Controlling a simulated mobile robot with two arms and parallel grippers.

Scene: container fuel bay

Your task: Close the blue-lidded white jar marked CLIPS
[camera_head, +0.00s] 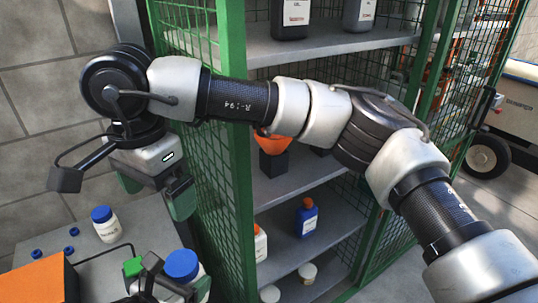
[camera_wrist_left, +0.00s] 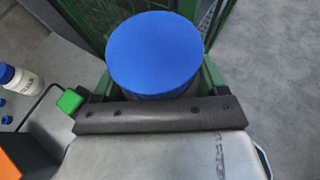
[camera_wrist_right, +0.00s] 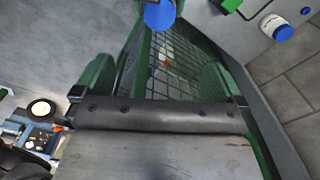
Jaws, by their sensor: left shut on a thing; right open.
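A white jar with a blue lid (camera_head: 182,265) stands low in the head view, its front partly hidden by my left gripper (camera_head: 168,284). In the left wrist view its round blue lid (camera_wrist_left: 155,52) fills the space between the green fingers, which are shut on the jar. The lid covers the top; I cannot tell if it is tight. My right gripper (camera_head: 157,188) is open and empty, above and left of that jar. The jar's lid also shows at the top of the right wrist view (camera_wrist_right: 159,14). A second blue-lidded white jar (camera_head: 106,226) stands on the bench; no label is readable.
The grey bench (camera_head: 110,262) carries an orange box (camera_head: 42,281) and small blue pieces (camera_head: 68,250). A bright green block (camera_head: 133,266) is close to my left gripper. A green mesh cage with shelves (camera_head: 228,150) of bottles stands right of the bench, behind my right arm.

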